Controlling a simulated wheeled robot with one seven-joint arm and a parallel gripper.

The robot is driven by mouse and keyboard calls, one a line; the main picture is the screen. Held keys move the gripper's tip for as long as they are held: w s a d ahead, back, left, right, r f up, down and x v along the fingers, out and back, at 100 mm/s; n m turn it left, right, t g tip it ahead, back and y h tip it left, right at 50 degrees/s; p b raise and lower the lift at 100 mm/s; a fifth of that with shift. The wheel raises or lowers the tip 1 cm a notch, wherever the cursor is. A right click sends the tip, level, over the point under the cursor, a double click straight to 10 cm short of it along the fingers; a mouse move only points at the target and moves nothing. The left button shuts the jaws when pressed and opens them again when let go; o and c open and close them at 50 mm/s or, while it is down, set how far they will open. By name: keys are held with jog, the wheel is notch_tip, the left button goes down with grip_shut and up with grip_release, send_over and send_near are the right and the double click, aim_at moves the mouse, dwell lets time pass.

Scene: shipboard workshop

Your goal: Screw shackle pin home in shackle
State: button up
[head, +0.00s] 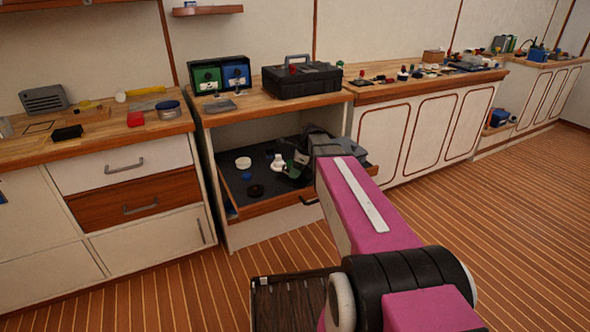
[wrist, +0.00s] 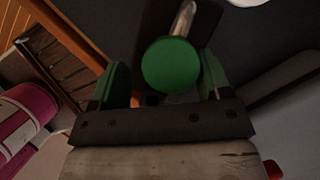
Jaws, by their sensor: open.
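In the wrist view a round green head (wrist: 170,65) faces me, with a bright metal piece (wrist: 184,18) showing beyond it. I take the head to be that of the shackle pin. The shackle itself cannot be made out clearly, and the thread is hidden. My gripper (wrist: 164,82) is open, with one green-padded finger on each side of the head. A gap shows on both sides. In the head view my gripper (head: 291,172) is low over the pull-out shelf, partly hidden by my own arm.
The dark pull-out shelf (head: 231,184) also bears a white round piece (head: 243,163), a black ring (head: 256,190) and a white fitting (head: 277,162). The plank floor at right is clear.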

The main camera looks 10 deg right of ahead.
jog(key=shift+n, duration=0.4)
jog(key=shift+w+d+n+g, duration=0.15)
jog(key=shift+w+n+g, duration=0.3)
jog(key=shift+n, duration=0.45)
jog(key=n+g, duration=0.1)
jog(key=n, duration=0.1)
jog(key=shift+d+n, duration=0.1)
jog(key=shift+n, duration=0.2)
jog(key=shift+s, duration=0.1)
jog(key=shift+c, duration=0.4)
jog(key=c, duration=1)
